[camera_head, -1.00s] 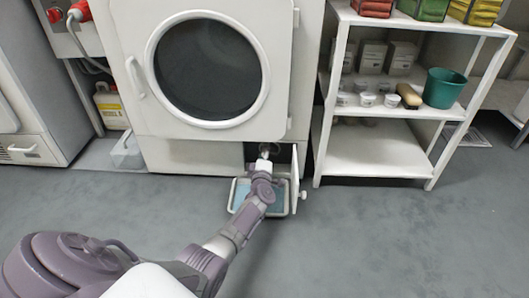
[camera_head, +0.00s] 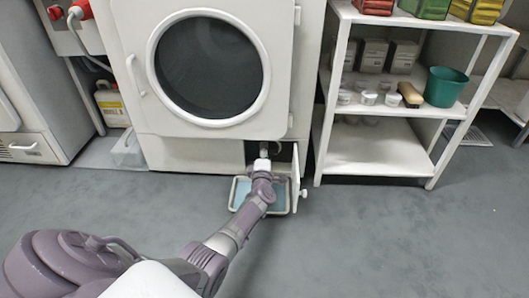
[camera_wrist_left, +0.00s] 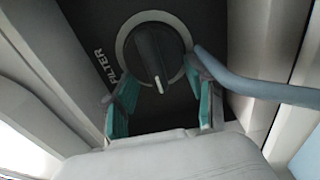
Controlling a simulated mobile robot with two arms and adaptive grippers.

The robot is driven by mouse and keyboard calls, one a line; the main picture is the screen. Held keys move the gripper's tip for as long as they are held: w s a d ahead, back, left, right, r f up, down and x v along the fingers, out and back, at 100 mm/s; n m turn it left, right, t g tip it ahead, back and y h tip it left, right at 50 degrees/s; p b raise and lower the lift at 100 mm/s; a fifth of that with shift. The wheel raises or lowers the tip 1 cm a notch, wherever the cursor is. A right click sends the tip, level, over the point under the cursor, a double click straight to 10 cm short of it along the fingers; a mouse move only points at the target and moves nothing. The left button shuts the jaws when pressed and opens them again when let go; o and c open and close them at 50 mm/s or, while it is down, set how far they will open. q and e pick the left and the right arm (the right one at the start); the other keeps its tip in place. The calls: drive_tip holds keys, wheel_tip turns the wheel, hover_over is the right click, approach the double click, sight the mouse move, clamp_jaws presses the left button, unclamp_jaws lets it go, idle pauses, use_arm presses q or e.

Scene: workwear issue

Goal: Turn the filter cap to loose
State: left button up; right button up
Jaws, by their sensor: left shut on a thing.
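The filter cap (camera_wrist_left: 155,50) is a dark round knob with a raised grip bar, inside a pale ring, in the left wrist view. The word FILTER (camera_wrist_left: 104,65) is printed on the dark panel beside it. The bar's end points toward my gripper, at the bottom of the picture. My left gripper (camera_wrist_left: 161,88) has its teal-padded fingers on both sides of the bar and is shut on the cap. In the head view my left gripper (camera_head: 264,150) reaches into the low opening of the white machine (camera_head: 212,150), where the cap is hidden. My right gripper is out of view.
An open white flap (camera_head: 295,178) stands right of the opening. A shallow tray (camera_head: 235,197) with a blue inside lies on the floor below my arm. A blue-grey tube (camera_wrist_left: 255,88) runs close to the right finger. A white shelf (camera_head: 375,160) stands right; the front floor is clear.

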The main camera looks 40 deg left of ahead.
use_arm(q)
drive_tip(key=o, duration=1.1)
drive_tip(key=shift+o, duration=0.2)
drive_tip(key=shift+m, duration=0.3)
